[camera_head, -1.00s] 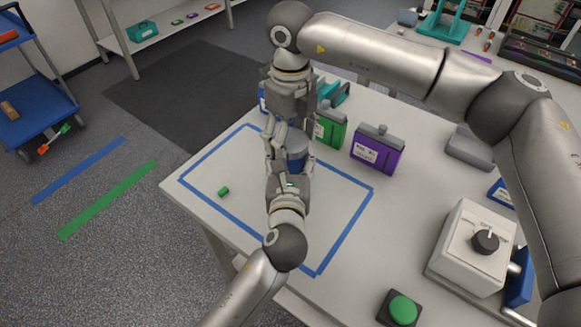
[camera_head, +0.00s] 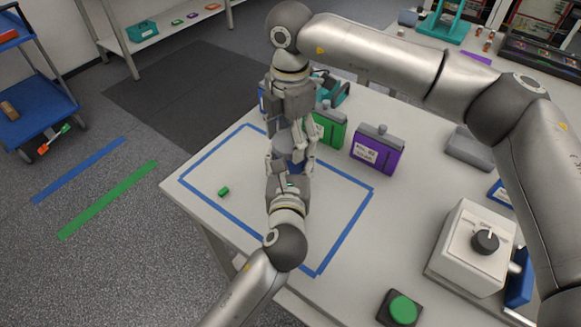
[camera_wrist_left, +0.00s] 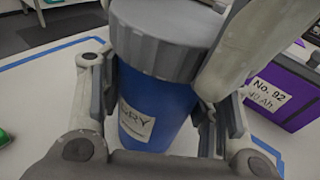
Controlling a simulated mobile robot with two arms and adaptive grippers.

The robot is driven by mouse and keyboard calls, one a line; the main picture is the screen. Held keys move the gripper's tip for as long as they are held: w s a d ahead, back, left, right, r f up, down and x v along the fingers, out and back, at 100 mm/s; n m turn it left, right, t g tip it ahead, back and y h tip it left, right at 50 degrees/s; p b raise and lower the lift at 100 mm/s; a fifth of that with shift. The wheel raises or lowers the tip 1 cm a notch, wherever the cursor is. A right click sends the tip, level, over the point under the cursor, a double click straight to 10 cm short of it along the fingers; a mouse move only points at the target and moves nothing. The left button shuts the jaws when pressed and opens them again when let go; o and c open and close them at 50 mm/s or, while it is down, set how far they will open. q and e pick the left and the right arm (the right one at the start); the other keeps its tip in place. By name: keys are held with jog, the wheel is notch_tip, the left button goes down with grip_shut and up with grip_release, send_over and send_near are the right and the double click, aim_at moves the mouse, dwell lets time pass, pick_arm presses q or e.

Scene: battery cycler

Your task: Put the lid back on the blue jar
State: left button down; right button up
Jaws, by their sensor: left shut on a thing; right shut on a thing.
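The blue jar (camera_wrist_left: 148,105) stands upright in the left wrist view, with a white label on its side. Its grey ribbed lid (camera_wrist_left: 160,48) sits on top of the jar's mouth; I cannot tell how tightly. My left gripper (camera_wrist_left: 168,100) is shut around the jar's body from both sides. In the head view the jar (camera_head: 289,157) is partly hidden between my two grippers, with the left gripper (camera_head: 287,168) low on it. My right gripper (camera_head: 292,140) points down from above, shut on the lid, which is mostly hidden there.
Blue tape (camera_head: 345,235) outlines an area on the white table, with a small green piece (camera_head: 223,191) inside. A green case (camera_head: 330,128) and a purple case (camera_head: 377,150) stand just right of the jar. A dial box (camera_head: 475,245) and a green button (camera_head: 403,309) are nearer right.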

jog(key=shift+m, duration=0.8)
jog(key=o, duration=1.2)
notch_tip(320, 180, up, 12)
pick_arm(q)
jog(key=shift+c, duration=2)
grip_release()
